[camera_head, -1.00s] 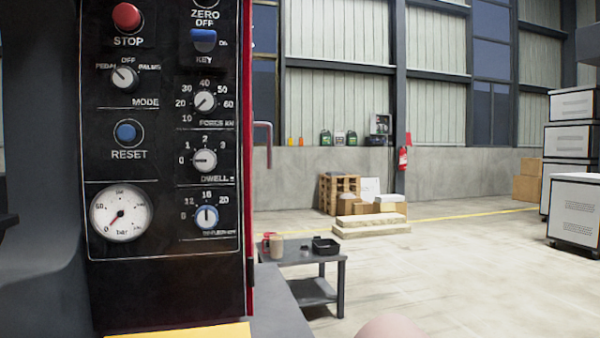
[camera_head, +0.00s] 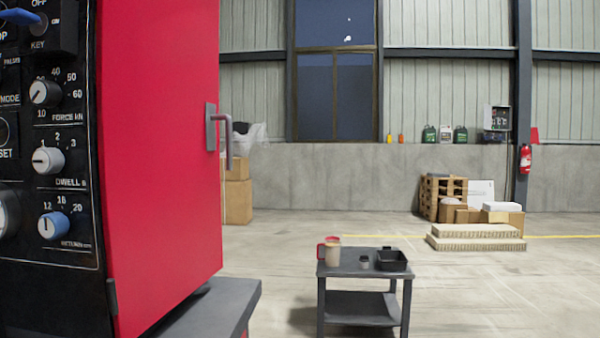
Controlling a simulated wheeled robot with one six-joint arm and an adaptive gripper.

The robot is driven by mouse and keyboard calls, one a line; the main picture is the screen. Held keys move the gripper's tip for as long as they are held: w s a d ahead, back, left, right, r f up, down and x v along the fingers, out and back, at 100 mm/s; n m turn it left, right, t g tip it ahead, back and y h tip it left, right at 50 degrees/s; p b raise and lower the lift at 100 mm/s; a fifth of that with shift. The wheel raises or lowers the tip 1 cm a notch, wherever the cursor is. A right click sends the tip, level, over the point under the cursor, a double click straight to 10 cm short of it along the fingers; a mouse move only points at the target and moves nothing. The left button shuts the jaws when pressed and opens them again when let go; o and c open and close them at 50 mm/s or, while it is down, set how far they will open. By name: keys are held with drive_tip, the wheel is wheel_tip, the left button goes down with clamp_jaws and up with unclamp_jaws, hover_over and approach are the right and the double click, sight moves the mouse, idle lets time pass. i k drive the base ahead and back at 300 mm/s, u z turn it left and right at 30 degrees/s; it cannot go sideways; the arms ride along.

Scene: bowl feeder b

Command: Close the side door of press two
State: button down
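A red side door (camera_head: 165,150) fills the left part of the head view, on the side of a black machine with a control panel (camera_head: 45,160). A grey bar handle (camera_head: 222,140) stands out near the door's far edge. A dark hinge shows low on the door's near edge. The door's far edge is in view, but I cannot tell from here how far it stands from the machine's body. My gripper is not in view.
A small grey table (camera_head: 362,270) with a red-and-tan mug (camera_head: 331,252) and a black tray (camera_head: 391,260) stands right of the machine. A grey ledge (camera_head: 215,305) juts out below the door. Open floor lies to the right. Pallets (camera_head: 440,197) stand at the back.

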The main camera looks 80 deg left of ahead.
sight(159, 118)
drive_tip(key=u, duration=0.05)
drive_tip(key=i, duration=0.4)
drive_tip(key=u, duration=2.5)
